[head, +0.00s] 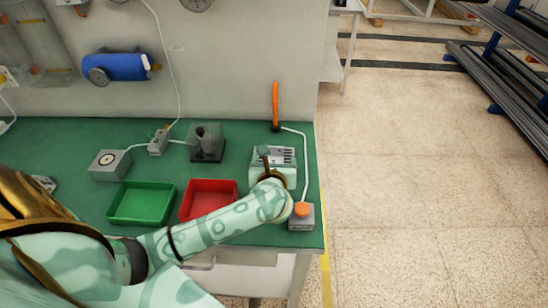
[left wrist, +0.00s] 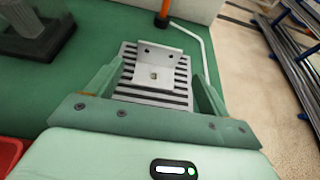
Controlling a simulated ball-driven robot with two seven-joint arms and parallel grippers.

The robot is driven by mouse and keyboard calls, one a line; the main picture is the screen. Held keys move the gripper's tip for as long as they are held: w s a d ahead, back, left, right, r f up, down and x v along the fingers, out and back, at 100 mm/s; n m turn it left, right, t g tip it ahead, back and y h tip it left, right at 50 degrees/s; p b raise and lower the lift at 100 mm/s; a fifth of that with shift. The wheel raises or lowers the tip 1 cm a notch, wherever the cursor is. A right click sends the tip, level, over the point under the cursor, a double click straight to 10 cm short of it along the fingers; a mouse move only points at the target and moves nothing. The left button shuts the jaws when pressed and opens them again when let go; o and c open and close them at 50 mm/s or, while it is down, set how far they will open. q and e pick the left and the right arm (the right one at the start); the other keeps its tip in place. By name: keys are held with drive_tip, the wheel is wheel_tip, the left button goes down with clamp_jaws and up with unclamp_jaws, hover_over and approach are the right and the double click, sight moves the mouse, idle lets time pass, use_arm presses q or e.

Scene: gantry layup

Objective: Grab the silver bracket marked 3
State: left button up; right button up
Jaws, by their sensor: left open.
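A silver bracket (left wrist: 155,70) with small holes rests on a striped plate (left wrist: 128,92) in the left wrist view. No number can be read on it. My left gripper (left wrist: 158,78) is open, with one finger on each side of the bracket and gaps between. In the head view my left arm reaches to the right, and the left gripper (head: 266,157) is over the pale striped fixture (head: 287,156). The bracket cannot be made out there behind the gripper. My right gripper is in neither view.
A red tray (head: 208,185) and a green tray (head: 140,219) lie left of the fixture on the green bench. An orange-handled post (head: 275,105) stands behind it. A grey box with an orange button (head: 302,209) sits at the front right, near the bench edge.

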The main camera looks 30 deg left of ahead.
sight(274, 152)
use_arm(q)
drive_tip(key=b+x, duration=0.1)
drive_tip(key=x, duration=0.3)
drive_tip(key=shift+w+a, duration=0.15)
drive_tip(key=shift+a, duration=0.2)
drive_tip(key=shift+r, duration=0.1)
drive_tip(key=c, duration=1.1)
drive_tip(key=shift+c, duration=0.2)
